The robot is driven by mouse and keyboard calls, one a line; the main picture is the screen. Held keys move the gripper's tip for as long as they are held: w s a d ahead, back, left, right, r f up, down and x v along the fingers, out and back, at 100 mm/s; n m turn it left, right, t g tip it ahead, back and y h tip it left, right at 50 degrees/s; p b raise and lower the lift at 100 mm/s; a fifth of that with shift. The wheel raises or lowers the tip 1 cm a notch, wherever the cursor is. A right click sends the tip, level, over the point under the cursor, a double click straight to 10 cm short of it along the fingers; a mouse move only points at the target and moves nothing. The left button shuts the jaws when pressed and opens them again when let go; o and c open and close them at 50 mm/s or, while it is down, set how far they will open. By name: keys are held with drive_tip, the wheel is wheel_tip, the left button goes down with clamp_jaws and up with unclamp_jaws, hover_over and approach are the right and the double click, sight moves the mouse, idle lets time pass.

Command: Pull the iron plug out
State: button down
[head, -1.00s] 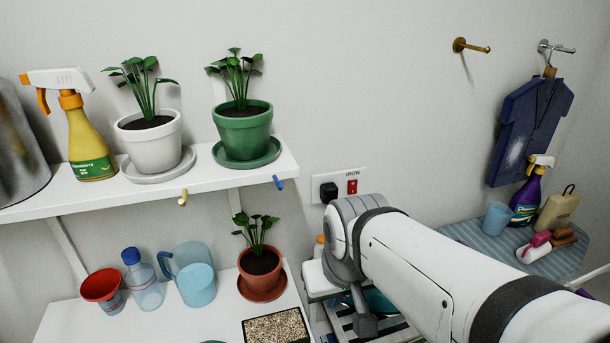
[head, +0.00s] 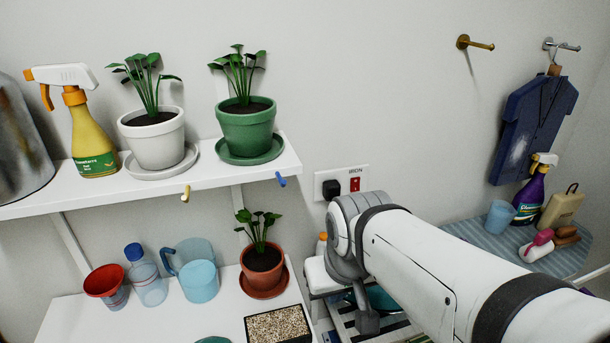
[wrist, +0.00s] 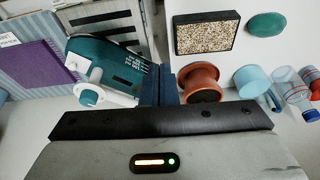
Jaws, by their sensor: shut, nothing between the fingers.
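The black iron plug (head: 331,189) sits in a white wall socket plate (head: 321,193) marked IRON, left of a red switch (head: 355,184). The plug does not show in the wrist view. My arm reaches in from the lower right in the head view, its wrist joint just below and right of the socket; the fingers are hidden there. In the wrist view my gripper (wrist: 160,86) is shut and empty. Beyond it is a teal and white appliance (wrist: 105,65) that looks like an iron.
A shelf (head: 230,175) with potted plants and a yellow spray bottle (head: 90,135) is left of the socket. Its blue peg (head: 280,180) juts out near the socket. Below are a terracotta pot (head: 264,270) and a gravel tray (head: 278,325). An ironing board (head: 470,232) stands right.

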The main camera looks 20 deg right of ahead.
drive_tip(key=c, duration=2.2)
unclamp_jaws()
drive_tip(key=c, duration=2)
unclamp_jaws()
drive_tip(key=shift+f, duration=0.15)
drive_tip(key=shift+c, duration=0.2)
drive_tip(key=o, duration=0.6)
drive_tip(key=b+x, duration=0.7)
drive_tip(key=shift+f+g+b, duration=0.25)
drive_tip(key=shift+g+b, duration=0.05)
drive_tip(key=o, duration=0.3)
drive_tip(key=w+b, duration=0.1)
drive_tip(key=w, duration=0.1)
drive_tip(key=w+d+b, duration=0.1)
drive_tip(key=w+b, duration=0.1)
drive_tip(key=shift+w, duration=0.25)
drive_tip(key=shift+o, duration=1.1)
drive_tip(key=w+d+r, duration=0.2)
drive_tip(key=w+r, duration=0.5)
drive_tip(key=w, duration=0.2)
drive_tip(key=shift+d+t, duration=0.35)
drive_tip(key=shift+t, duration=0.05)
wheel_tip(320, 180, up, 8)
drive_tip(key=t, duration=0.1)
hover_over(333, 184)
drive_tip(key=s, duration=0.3)
drive_tip(key=x, duration=0.7)
drive_tip(key=shift+w+f, duration=0.1)
drive_tip(key=shift+w, duration=0.15)
